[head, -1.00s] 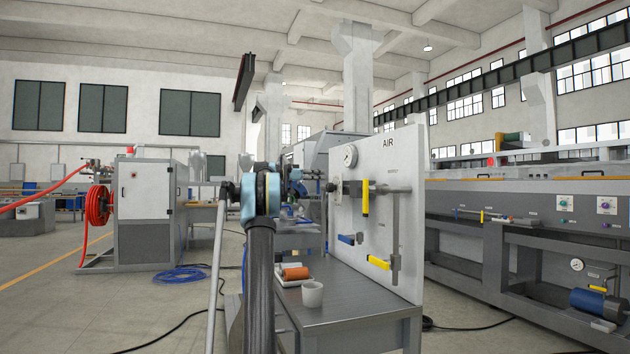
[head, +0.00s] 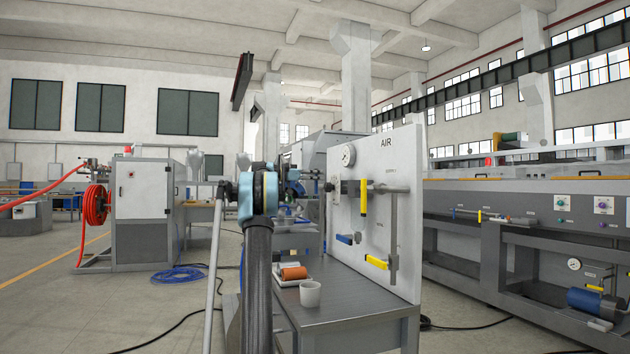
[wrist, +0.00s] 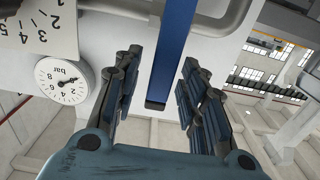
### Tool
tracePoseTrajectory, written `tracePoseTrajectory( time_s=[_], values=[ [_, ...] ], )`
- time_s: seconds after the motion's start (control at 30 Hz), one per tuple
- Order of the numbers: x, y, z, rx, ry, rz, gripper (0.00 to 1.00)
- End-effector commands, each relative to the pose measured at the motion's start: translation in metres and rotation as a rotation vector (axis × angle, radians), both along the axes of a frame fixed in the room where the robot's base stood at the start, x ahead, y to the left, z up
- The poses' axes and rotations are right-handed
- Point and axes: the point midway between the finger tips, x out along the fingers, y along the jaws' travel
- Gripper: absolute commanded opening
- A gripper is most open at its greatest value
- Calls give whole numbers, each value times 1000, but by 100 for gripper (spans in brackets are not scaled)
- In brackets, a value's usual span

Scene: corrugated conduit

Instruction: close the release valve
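A long blue lever handle (wrist: 166,60) runs down from the top edge of the wrist view, its end between my fingers. My gripper (wrist: 159,78) is open, one finger on each side of the handle with gaps to both. Where the handle's pivot is lies out of frame. In the head view my gripper (head: 293,180) is small, beyond my arm and left of the white AIR panel (head: 385,270). That panel carries a short blue handle (head: 345,239) and yellow handles (head: 364,198). I cannot tell which handle there, if any, matches the wrist view.
A round bar gauge (wrist: 66,83) and a numbered plate (wrist: 38,28) are left of the fingers. A grey pipe (wrist: 205,22) passes behind the handle. In the head view a grey bench (head: 345,312) holds a white cup (head: 310,294) and an orange roll (head: 293,273).

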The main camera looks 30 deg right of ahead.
Motion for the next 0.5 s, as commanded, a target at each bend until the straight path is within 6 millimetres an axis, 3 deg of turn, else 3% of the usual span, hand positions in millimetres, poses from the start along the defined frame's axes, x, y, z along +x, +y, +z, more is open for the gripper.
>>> tracePoseTrajectory(
  time_s=[0.23, 0.5],
  values=[
    [3, 16, 0, -1, 1, 1, 38],
    [12, 66, 0, 0, 1, 2, 38]
  ],
)
